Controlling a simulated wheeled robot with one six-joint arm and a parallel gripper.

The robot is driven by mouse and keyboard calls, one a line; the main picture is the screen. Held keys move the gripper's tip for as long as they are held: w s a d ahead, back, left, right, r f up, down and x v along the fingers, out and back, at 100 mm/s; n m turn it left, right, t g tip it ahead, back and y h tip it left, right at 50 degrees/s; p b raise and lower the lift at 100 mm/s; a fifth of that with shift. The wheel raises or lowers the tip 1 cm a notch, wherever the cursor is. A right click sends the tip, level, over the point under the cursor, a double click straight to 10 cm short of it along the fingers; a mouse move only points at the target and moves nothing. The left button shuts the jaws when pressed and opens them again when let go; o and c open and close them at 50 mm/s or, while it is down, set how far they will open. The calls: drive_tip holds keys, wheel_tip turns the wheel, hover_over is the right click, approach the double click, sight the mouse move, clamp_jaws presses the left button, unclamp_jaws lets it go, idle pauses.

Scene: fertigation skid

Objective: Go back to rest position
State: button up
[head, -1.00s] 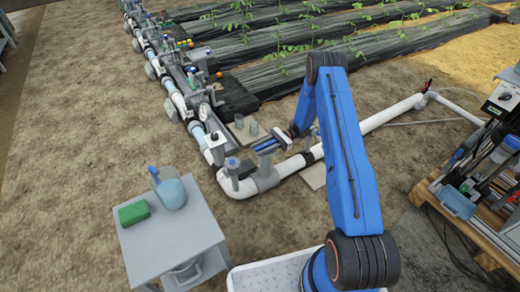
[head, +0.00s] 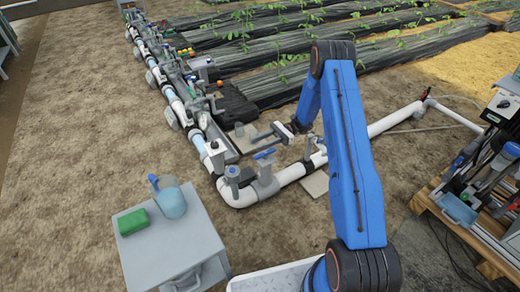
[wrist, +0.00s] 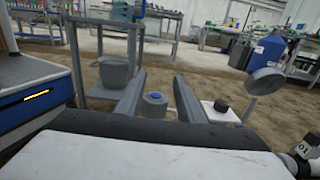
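My gripper (head: 262,136) hangs in the air over the pipe corner, at the end of my blue arm. In the wrist view its two fingers (wrist: 158,98) are apart with nothing held between them. A valve with a blue handle (head: 264,154) stands on the white pipe (head: 240,200) just below the gripper in the head view, and I see a gap between them. A grey fitting with a blue cap (wrist: 155,98) shows beyond the fingers in the wrist view.
A grey cart (head: 190,245) at lower left carries a green sponge (head: 132,221) and a blue jug (head: 172,202). A pallet (head: 445,208) with equipment stands at right. Pipework with several valves runs to upper left. Bare soil at left is clear.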

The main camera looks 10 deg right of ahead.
drive_tip(key=shift+r, duration=0.3)
drive_tip(key=shift+r, duration=0.1)
drive_tip(key=shift+s+r, duration=0.1)
drive_tip(key=shift+r, duration=0.25)
drive_tip(key=s+r+n+h, duration=0.4)
drive_tip(key=s+r, duration=0.4)
drive_tip(key=r, duration=0.3)
drive_tip(key=s+r+n+h, duration=0.3)
drive_tip(key=s+r+h, duration=0.2)
drive_tip(key=s+r, duration=0.45)
drive_tip(key=s+d+r+n+t+h, duration=0.2)
drive_tip(key=s+d+r+t, duration=0.1)
drive_tip(key=s, duration=0.5)
drive_tip(key=s+d+r+n+t+h, duration=0.2)
drive_tip(key=s+d+r+t+h, duration=0.1)
drive_tip(key=s, duration=0.5)
drive_tip(key=s+d+r+n+t+h, duration=0.3)
drive_tip(key=s+r+t, duration=0.1)
drive_tip(key=s, duration=0.4)
drive_tip(key=shift+r+t, duration=0.3)
drive_tip(key=shift+r, duration=0.6)
